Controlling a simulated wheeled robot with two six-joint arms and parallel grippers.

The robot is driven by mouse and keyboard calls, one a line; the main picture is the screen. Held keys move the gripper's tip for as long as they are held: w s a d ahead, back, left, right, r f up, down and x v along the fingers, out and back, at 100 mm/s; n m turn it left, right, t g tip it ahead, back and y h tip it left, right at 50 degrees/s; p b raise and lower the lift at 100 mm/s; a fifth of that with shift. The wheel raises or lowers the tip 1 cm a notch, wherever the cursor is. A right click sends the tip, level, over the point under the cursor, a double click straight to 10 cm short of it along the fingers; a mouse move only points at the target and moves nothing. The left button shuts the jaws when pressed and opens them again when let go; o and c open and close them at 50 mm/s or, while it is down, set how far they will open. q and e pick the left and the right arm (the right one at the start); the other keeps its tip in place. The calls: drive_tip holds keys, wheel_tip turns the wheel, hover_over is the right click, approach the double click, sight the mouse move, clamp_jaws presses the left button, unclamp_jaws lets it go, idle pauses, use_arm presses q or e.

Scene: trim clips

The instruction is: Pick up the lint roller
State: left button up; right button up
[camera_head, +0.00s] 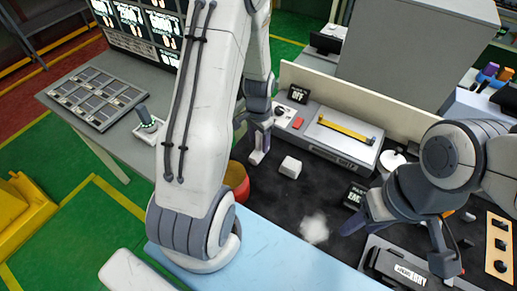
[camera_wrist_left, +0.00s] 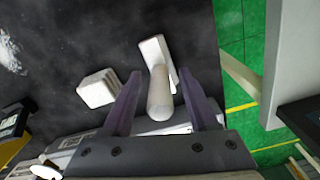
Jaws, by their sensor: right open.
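The lint roller (camera_wrist_left: 160,95) shows in the left wrist view as a pale rounded cylinder with a flat white part behind it. It lies between the two fingers of my left gripper (camera_wrist_left: 160,74), with a visible gap on each side. In the head view the left gripper (camera_head: 259,153) points down at the dark worktop, and the roller is mostly hidden there. My right gripper (camera_head: 396,248) is open and empty at the right, above a grey device.
A white block (camera_head: 290,167) sits close beside the left gripper; it also shows in the left wrist view (camera_wrist_left: 98,89). A red bowl (camera_head: 237,181), a white powdery patch (camera_head: 314,228) and a grey unit with a yellow bar (camera_head: 335,143) are nearby.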

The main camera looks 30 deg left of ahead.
use_arm(q)
clamp_jaws()
drive_tip(key=shift+r, duration=0.1)
drive_tip(key=shift+r, duration=0.4)
drive_tip(key=r, duration=0.2)
drive_tip(key=d+r+b, duration=0.1)
drive_tip(key=shift+d+r+b, duration=0.1)
drive_tip(key=shift+r+b, duration=0.2)
drive_tip(key=shift+r, duration=0.05)
drive_tip(key=s+d+r+b, duration=0.1)
drive_tip(key=d+r+b, duration=0.1)
drive_tip(key=d+r, duration=0.4)
drive_tip(key=d, duration=0.4)
drive_tip(key=shift+s+d+r, duration=0.2)
